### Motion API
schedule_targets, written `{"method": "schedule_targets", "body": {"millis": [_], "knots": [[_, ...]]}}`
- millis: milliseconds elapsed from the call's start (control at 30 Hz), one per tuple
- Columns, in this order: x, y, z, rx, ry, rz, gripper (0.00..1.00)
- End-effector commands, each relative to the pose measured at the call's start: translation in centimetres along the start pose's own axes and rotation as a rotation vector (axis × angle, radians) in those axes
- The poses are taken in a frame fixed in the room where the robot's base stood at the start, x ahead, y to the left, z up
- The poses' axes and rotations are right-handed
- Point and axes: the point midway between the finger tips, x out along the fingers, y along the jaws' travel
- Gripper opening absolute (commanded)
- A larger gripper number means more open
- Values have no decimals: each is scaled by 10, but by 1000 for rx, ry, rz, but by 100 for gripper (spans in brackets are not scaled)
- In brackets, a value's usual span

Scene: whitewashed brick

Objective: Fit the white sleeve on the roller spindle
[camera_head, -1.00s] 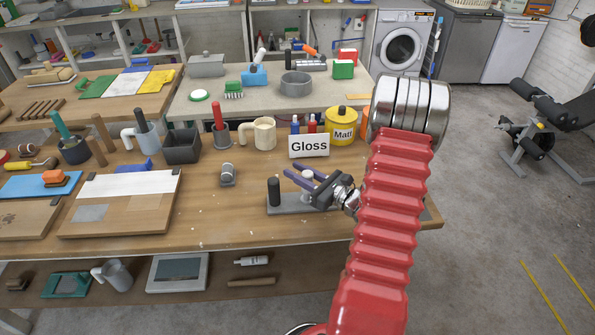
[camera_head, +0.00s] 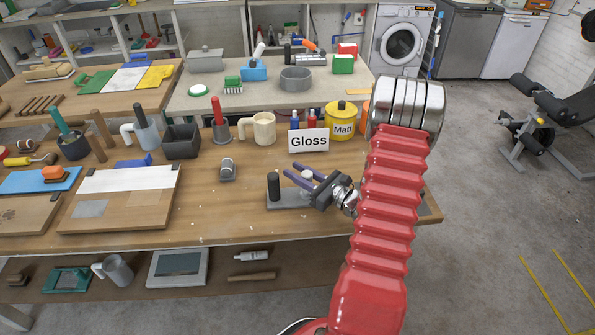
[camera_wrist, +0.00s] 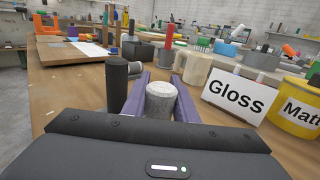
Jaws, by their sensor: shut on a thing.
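The white sleeve (camera_wrist: 161,102) is a short, rough-surfaced pale cylinder. In the wrist view it stands upright between the purple fingers of my gripper (camera_wrist: 156,94). In the head view my gripper (camera_head: 309,174) is low over the bench, shut on the sleeve (camera_head: 307,171). A black upright post (camera_head: 273,186) stands on a flat grey base (camera_head: 288,202), left of the sleeve. The post also shows in the wrist view (camera_wrist: 117,84). The sleeve's lower end is hidden, so I cannot tell whether it touches the base. I cannot tell for sure which object is the roller spindle.
A small grey holder with a pale round part (camera_head: 227,168) is left of my gripper. Behind it stand a red-handled tool (camera_head: 218,121), a black box (camera_head: 182,142), a cream mug (camera_head: 263,128), the Gloss sign (camera_head: 309,141) and a yellow Matt pot (camera_head: 342,122). The bench front is clear.

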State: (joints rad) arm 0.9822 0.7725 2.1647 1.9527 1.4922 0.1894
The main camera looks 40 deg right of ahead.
Motion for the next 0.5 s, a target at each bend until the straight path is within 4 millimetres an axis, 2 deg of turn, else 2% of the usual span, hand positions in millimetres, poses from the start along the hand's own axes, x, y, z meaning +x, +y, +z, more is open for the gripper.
{"method": "schedule_targets", "body": {"millis": [500], "knots": [[0, 0, -11, 0, 0, 0, 4]]}}
